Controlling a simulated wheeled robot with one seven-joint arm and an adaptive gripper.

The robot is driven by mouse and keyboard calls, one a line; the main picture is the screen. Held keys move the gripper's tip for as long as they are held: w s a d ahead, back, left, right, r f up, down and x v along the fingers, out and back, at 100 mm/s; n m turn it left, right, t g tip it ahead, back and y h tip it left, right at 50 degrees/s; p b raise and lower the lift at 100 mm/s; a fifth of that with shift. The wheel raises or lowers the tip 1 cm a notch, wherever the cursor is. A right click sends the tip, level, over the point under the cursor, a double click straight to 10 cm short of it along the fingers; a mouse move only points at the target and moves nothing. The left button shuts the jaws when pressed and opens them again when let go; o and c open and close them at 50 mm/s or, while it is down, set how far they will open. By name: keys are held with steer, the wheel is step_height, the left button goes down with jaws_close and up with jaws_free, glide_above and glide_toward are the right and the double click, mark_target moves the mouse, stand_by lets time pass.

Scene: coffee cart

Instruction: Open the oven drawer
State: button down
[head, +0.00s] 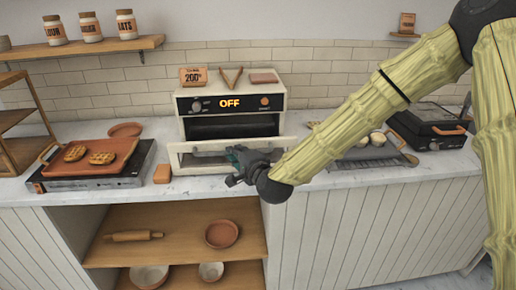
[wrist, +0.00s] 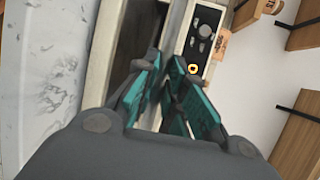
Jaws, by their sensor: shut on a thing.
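The white oven (head: 283,103) stands on the counter against the tiled wall, with a lit OFF display (head: 230,103). Its drawer front (head: 178,160) is below the dark opening (head: 230,127). The front looks wider than the body and seems to stand somewhat forward of it. My gripper (head: 238,163) is at the middle of the drawer front, shut on the drawer handle, which the fingers mostly hide. In the wrist view, my gripper's teal fingers (wrist: 172,95) are beside the oven's dark opening (wrist: 140,38); the grip itself is hard to see there.
A griddle (head: 88,172) with an orange tray (head: 92,158) stands to the left. A small orange block (head: 162,174) sits near the oven's left front. A grey tray (head: 368,160) and a black press (head: 428,127) stand to the right. Open shelves (head: 175,230) lie below the counter.

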steer(key=shift+s, duration=0.45)
steer(key=c, duration=1.5)
jaws_free()
steer(key=v, duration=1.2)
